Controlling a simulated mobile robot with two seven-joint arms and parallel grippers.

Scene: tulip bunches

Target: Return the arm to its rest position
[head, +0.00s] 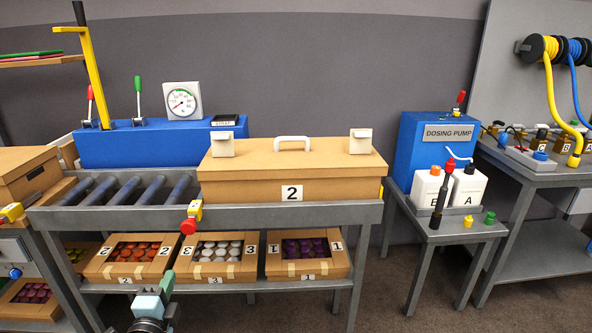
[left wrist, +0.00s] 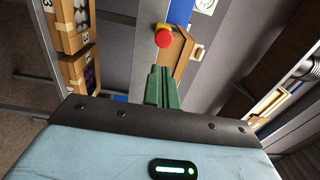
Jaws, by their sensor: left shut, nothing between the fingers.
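My left gripper (head: 168,281) shows at the bottom of the head view, left of centre. Its green fingers are shut and empty, in front of the lower shelf with the tulip boxes. In the left wrist view the green fingers (left wrist: 161,86) are together, with nothing held between them. They appear apart from the bench, with the red stop button (left wrist: 163,38) beyond their tips. My right gripper is in neither view.
A closed cardboard box (head: 291,172) marked 2 sits on the grey roller bench (head: 240,217). Open boxes of tulips, one with white blooms (head: 216,262), stand on the shelf below. The blue dosing pump (head: 434,150) stands right. Floor (head: 385,300) between the stands is clear.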

